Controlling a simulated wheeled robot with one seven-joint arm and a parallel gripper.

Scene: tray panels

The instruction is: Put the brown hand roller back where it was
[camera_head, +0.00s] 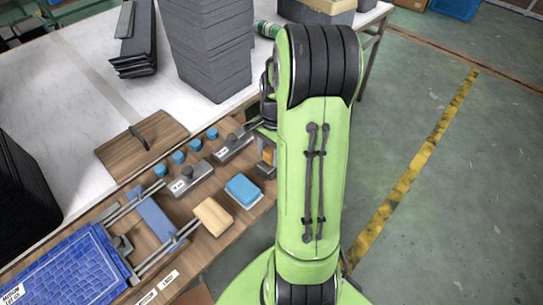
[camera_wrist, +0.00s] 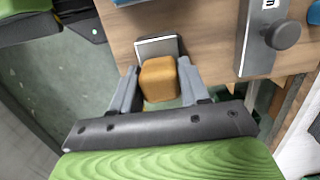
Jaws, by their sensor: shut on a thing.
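The brown hand roller (camera_wrist: 159,80) shows in the wrist view as an orange-brown rounded block with a grey metal plate (camera_wrist: 157,46) at its far end. My gripper (camera_wrist: 159,68) is shut on it, one grey finger on each side. In the head view a small brown part of the roller (camera_head: 268,155) shows at the right end of the wooden board (camera_head: 205,246), beside my green arm, which hides most of my gripper. I cannot tell whether the roller touches the board.
Close by are a blue-topped block (camera_head: 244,191), a light wooden block (camera_head: 213,216) and grey knobbed blocks (camera_head: 190,180); one knobbed block is at the right in the wrist view (camera_wrist: 262,40). A blue tray (camera_head: 75,270) lies left. Dark panel stacks (camera_head: 208,45) stand behind.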

